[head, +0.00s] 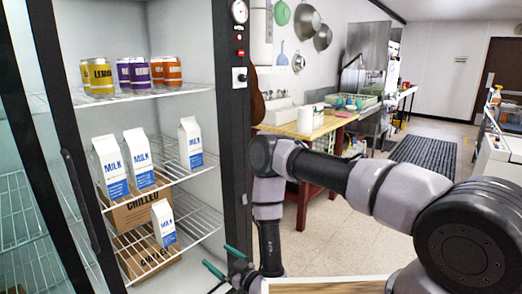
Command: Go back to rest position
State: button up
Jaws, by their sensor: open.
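My gripper (222,260) is low in the picture, in front of the right side of the open fridge (237,120). Its two teal fingers are apart, with nothing seen between them. They point left toward the lower shelves. A white and blue milk carton (164,224) stands on a lower wire shelf, left of the fingers and apart from them. More milk cartons (139,158) (190,143) stand upright on the shelf above. My arm bends from the right edge across to the fridge side and then down to the gripper.
Yellow, purple and orange cans (132,75) stand on the top shelf. Cardboard boxes (142,208) sit below. The glass door (30,150) stands at the left. A wooden-topped table (310,130) is beyond my arm. Open floor lies beyond.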

jog(key=w+d+r+m+t+h, duration=0.1)
jog(key=w+d+r+m+h, duration=0.2)
jog(key=w+r, duration=0.55)
jog(key=w+d+r+m+t+h, duration=0.1)
jog(key=w+d+r+m+h, duration=0.15)
jog(key=w+r, duration=0.6)
jog(key=w+d+r+m+h, duration=0.25)
jog(key=d+r, duration=0.35)
jog(key=r, duration=0.3)
jog(key=w+d+r+m+h, duration=0.1)
jog(key=w+d+r, duration=0.3)
jog(key=d+r, duration=0.45)
jog(key=s+d+r+m+g+h, duration=0.3)
jog(key=s+d+r, duration=0.9)
jog(key=r, duration=0.2)
jog(key=s+d+r+g, duration=0.1)
jog(key=s+d, duration=0.1)
jog(key=s, duration=0.5)
jog(key=s+d+r+m+g, duration=0.1)
jog(key=s+d+r, duration=0.1)
jog(key=s, duration=0.6)
jog(key=s+d+r+m+g, duration=0.1)
jog(key=s+d, duration=0.1)
jog(key=s, duration=0.6)
jog(key=shift+s+d+r, duration=0.15)
jog(key=shift+d+r, duration=0.1)
jog(key=shift+r, duration=0.1)
